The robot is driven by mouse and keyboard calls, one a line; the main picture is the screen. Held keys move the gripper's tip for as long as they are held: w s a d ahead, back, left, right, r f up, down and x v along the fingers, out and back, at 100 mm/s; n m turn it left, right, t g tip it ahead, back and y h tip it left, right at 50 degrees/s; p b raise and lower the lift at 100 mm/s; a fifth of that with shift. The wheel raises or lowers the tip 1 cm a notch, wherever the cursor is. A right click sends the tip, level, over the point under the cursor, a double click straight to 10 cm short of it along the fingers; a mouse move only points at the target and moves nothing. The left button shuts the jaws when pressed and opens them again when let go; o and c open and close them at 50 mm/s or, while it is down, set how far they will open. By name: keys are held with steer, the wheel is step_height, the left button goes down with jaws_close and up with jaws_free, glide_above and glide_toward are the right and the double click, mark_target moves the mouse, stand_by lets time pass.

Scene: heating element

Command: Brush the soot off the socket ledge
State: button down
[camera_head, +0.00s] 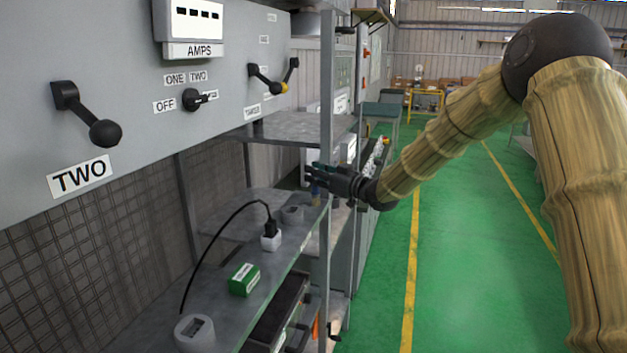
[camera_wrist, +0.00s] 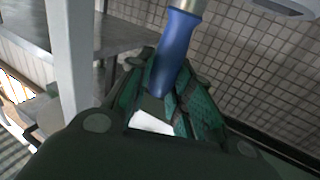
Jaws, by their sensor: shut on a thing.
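My gripper (camera_head: 318,178) is at the right end of the grey ledge (camera_head: 215,283), beside the upright post. In the wrist view its green-padded fingers (camera_wrist: 170,100) are shut on a blue handle (camera_wrist: 176,50) with a metal collar at the top edge. The handle's far end and any bristles are out of that view. In the head view a small blue bit (camera_head: 315,190) shows just under the fingers. I cannot make out soot.
A green box (camera_head: 243,280) and a grey slotted fitting (camera_head: 195,333) are on the nearer ledge. The metal post (camera_head: 326,120) stands close to my gripper. A control panel with levers (camera_head: 100,130) overhangs at left. Green floor (camera_head: 460,250) is clear at right.

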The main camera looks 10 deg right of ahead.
step_height(320, 180, up, 3)
steer(key=shift+s+d+r+p, duration=0.1)
steer(key=shift+s+r+p, duration=0.05)
steer(key=shift+p, duration=0.65)
steer(key=shift+r+p, duration=0.5)
steer(key=shift+r, duration=0.6)
steer(key=shift+f, duration=0.1)
